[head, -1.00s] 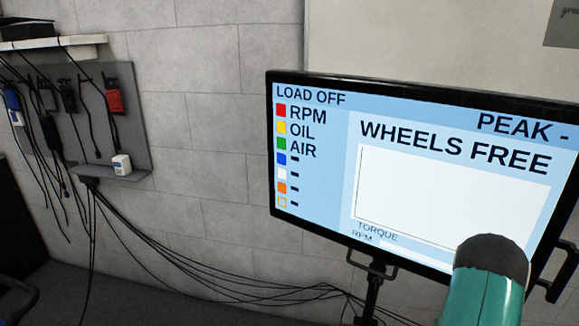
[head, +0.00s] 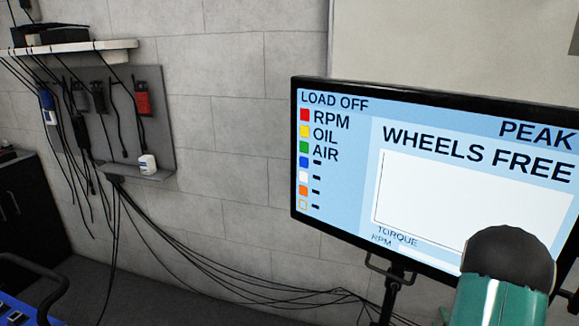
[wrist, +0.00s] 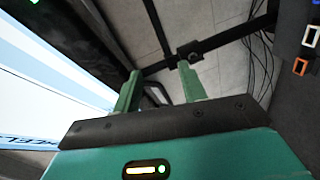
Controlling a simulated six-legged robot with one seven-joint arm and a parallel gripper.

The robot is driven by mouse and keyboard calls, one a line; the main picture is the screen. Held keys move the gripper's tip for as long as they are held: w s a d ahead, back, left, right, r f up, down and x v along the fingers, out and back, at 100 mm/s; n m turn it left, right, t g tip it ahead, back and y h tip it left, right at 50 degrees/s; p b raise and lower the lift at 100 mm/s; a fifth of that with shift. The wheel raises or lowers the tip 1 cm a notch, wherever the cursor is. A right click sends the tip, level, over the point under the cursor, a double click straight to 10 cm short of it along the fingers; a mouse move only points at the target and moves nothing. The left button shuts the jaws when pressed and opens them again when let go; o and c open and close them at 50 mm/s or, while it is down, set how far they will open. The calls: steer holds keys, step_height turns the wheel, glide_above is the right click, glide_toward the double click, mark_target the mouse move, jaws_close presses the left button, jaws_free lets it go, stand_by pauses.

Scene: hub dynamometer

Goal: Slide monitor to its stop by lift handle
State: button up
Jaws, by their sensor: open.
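The monitor (head: 430,180) is a wide black-framed screen at the right of the head view, reading "LOAD OFF" and "WHEELS FREE". Its bright screen also fills the left of the wrist view (wrist: 45,95). A black loop handle (head: 384,272) hangs under the monitor's lower edge beside a dark post. My teal arm covers part of the monitor's lower right. My gripper (wrist: 158,72) is open in the wrist view, with its two green fingers apart and nothing clearly held. Dark bars with a clamp (wrist: 190,52) show beyond the fingertips; I cannot tell whether the fingers touch them.
A grey wall panel (head: 120,110) with hanging cables and connectors is at the left, under a white shelf (head: 75,48). Several cables (head: 230,270) sag along the wall toward the monitor post. A dark cabinet (head: 30,210) stands at the far left.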

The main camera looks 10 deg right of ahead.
steer(key=w+a+r+m+g+y, duration=0.2)
steer(key=a+r+m, duration=0.1)
steer(key=a+r, duration=0.55)
steer(key=w+a+r+m+g+y, duration=0.2)
steer(key=w+a+r+m, duration=0.15)
steer(key=a+r, duration=0.5)
steer(key=s+a+r+m+g+y, duration=0.1)
steer(key=s+a+r+m+g, duration=0.1)
steer(key=s+a, duration=0.7)
steer(key=s+a+r+m+g+y, duration=0.2)
steer(key=s+a+r, duration=0.3)
steer(key=s+a, duration=0.4)
steer(key=shift+s+a+r+g, duration=0.2)
steer(key=shift+a+g, duration=0.2)
steer(key=shift+a, duration=0.1)
